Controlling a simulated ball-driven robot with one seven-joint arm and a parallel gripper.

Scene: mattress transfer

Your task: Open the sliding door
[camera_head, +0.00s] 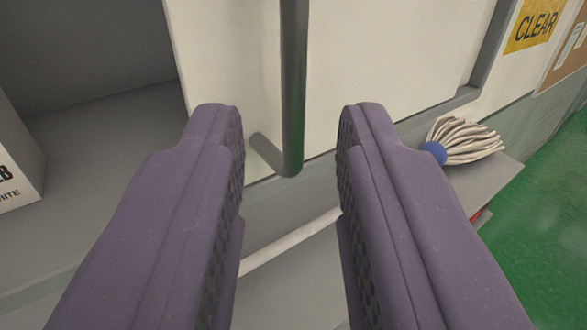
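The sliding door (370,70) is a cream panel filling the upper middle of the view. Its handle (293,90) is a grey vertical bar that bends back to the panel at its lower end. My gripper (290,125) is open, with a purple padded finger on each side of the handle's lower end in the picture. Neither finger visibly touches the bar. How far the fingertips are from the bar in depth, I cannot tell. The upper part of the handle runs out of the frame.
An open grey recess (85,50) lies left of the door, with a white box (15,165) at its left. A mop head (465,140) with a blue centre lies on a grey ledge at right. A yellow sign (533,25) is on the wall; the green floor (540,230) is clear.

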